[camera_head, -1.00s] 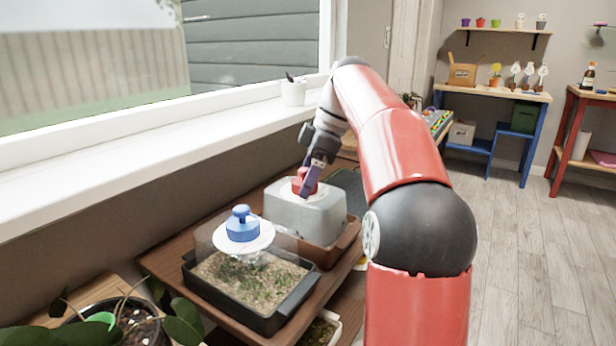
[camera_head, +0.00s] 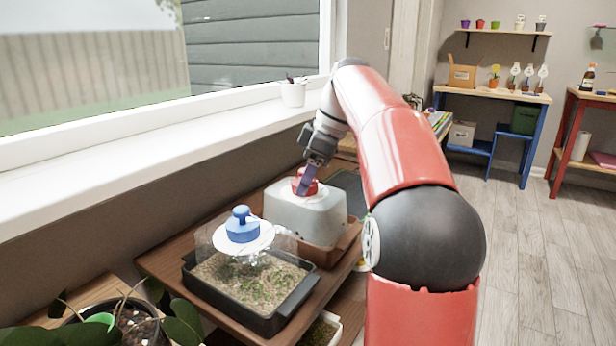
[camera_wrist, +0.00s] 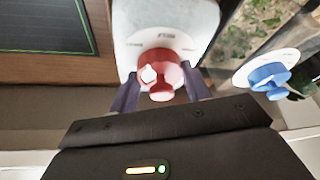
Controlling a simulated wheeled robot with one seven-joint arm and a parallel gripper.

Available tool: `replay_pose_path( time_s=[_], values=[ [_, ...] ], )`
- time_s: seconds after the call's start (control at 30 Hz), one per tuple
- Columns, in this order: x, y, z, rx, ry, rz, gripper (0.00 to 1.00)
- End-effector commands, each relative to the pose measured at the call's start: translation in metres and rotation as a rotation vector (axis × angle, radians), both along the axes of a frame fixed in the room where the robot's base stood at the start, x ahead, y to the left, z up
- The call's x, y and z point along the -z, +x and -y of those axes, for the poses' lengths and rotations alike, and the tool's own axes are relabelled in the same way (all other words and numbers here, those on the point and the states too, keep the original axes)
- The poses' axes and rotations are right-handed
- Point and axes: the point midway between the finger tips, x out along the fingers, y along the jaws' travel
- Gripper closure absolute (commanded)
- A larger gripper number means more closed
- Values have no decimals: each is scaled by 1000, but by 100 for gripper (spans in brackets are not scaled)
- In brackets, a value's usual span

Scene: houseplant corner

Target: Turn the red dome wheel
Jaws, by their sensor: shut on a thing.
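The red dome wheel (camera_head: 305,187) sits on top of a frosted, box-shaped dome (camera_head: 312,215) over a brown tray (camera_head: 345,243). In the wrist view the red wheel (camera_wrist: 158,74) shows close up on a pale round plate with lettering. My gripper (camera_head: 306,182) reaches down to the wheel from above. In the wrist view its two purple fingers (camera_wrist: 160,92) stand on either side of the wheel and are shut on it.
A clear dome with a blue wheel (camera_head: 242,226) covers a black planting tray (camera_head: 246,309) nearer to me. A white pot (camera_head: 293,93) stands on the windowsill (camera_head: 150,150). A leafy potted plant (camera_head: 130,322) is at bottom left. A dark panel (camera_wrist: 45,25) lies beside the frosted dome.

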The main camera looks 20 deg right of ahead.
Motion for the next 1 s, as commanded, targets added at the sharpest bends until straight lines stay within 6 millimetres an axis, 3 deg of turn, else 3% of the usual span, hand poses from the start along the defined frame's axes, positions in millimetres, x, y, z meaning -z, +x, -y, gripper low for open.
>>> replay_pose_path(
  time_s=[1.0],
  values=[
    [-1,-3,-7,953,-2,0,75]
  ],
)
